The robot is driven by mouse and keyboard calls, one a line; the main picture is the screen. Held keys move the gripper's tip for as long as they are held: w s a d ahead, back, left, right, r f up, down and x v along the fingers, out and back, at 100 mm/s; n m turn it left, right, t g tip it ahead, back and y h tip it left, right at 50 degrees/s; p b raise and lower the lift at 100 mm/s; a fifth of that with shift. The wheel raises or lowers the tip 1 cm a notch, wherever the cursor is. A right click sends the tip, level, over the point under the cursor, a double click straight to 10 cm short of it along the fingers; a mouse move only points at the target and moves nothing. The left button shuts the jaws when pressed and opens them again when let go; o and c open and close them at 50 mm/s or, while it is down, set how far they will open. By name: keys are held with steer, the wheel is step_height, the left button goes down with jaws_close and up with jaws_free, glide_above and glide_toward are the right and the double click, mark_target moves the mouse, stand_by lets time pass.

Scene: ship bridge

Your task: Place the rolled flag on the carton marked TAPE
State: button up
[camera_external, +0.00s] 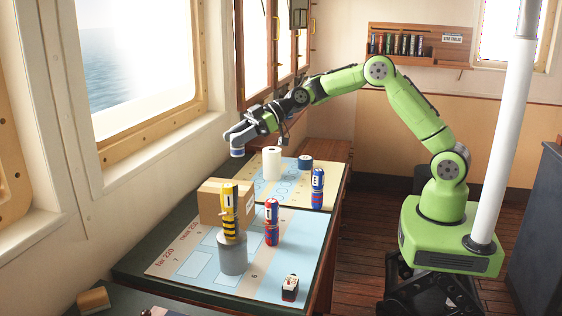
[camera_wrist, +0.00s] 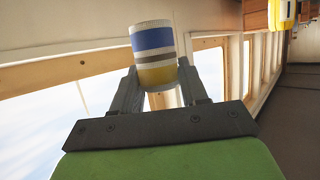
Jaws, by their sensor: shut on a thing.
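My gripper (camera_external: 238,141) is shut on a short striped roll (camera_wrist: 154,55), banded white, blue, grey and yellow. In the wrist view the roll sits between the two fingers. In the external view it hangs in the air near the window wall, above and behind the carton; whether it is the rolled flag I cannot tell for sure. A brown carton (camera_external: 209,203) stands on the table, partly hidden by a yellow-and-black roll (camera_external: 229,200). Any TAPE marking on it is not readable. A red-and-blue roll (camera_external: 271,221) and a blue-and-red roll (camera_external: 317,188) stand upright to its right.
The yellow-and-black roll stands on a grey cylinder (camera_external: 232,255). A white roll (camera_external: 272,163) and a blue round thing (camera_external: 305,162) stand at the back of the table. A small dark block (camera_external: 290,287) lies at the front. The pale blue mat (camera_external: 195,264) has bare room.

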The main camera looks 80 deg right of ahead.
steer(key=f, duration=0.3)
steer(key=a+f, duration=0.1)
steer(key=f, duration=0.2)
steer(key=a+f, duration=0.1)
steer(key=f, duration=0.1)
steer(key=shift+w+a+f+b, duration=0.1)
steer(key=shift+f+b, duration=0.25)
steer(key=shift+f, duration=0.05)
steer(key=shift+w, duration=0.1)
steer(key=shift+f, duration=0.2)
steer(key=o, duration=1)
steer(key=shift+o, duration=0.2)
steer(key=shift+r, duration=0.1)
